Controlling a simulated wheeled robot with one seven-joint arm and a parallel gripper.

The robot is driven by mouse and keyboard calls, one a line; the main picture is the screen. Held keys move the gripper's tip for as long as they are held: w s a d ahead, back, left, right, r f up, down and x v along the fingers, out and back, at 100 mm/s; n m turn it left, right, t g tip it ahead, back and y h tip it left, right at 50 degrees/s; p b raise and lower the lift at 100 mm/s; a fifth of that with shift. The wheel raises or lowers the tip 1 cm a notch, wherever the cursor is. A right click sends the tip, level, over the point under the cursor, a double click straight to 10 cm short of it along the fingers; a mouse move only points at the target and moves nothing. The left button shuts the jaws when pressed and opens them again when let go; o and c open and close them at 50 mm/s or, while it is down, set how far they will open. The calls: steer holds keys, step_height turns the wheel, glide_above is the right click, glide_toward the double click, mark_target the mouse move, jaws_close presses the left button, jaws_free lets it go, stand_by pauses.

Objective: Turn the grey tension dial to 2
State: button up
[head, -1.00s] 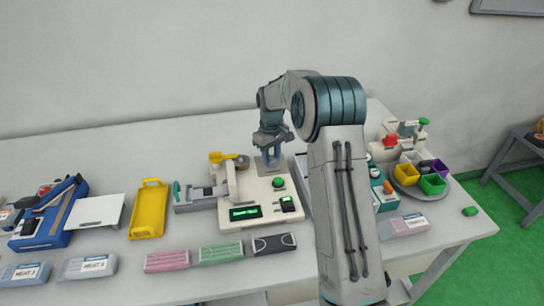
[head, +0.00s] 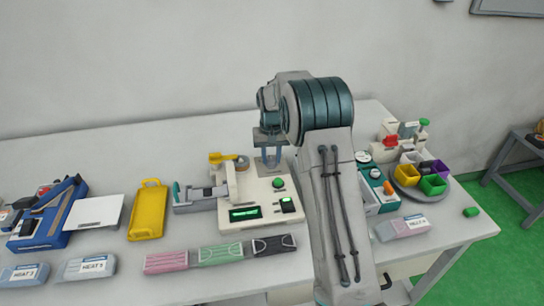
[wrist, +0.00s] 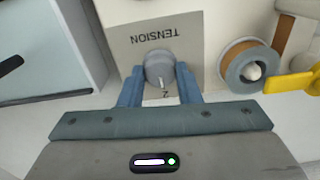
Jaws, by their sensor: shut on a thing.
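The grey tension dial (wrist: 158,68) shows in the wrist view as a round knob on a grey plate (wrist: 190,30) marked TENSION, which reads upside down there. A pale pointer mark on the dial faces the bottom of the picture, toward a printed character near its lower edge that looks like a 2. My gripper (wrist: 158,86) has its two blue fingers on either side of the dial and is shut on it. In the head view my gripper (head: 270,160) points down at the back of the cream machine (head: 255,195), and the dial is hidden there.
A yellow lever (wrist: 293,84) and a ring-shaped roll (wrist: 252,68) sit close to the right of my gripper in the wrist view. A yellow tray (head: 148,212) lies left of the machine. Mask packs (head: 221,252) lie in front. Small coloured bins (head: 432,184) stand at right.

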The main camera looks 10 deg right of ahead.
mark_target(271, 159)
stand_by(0.3)
steer(key=o, duration=1)
step_height(271, 159, up, 14)
steer(key=shift+f, duration=0.1)
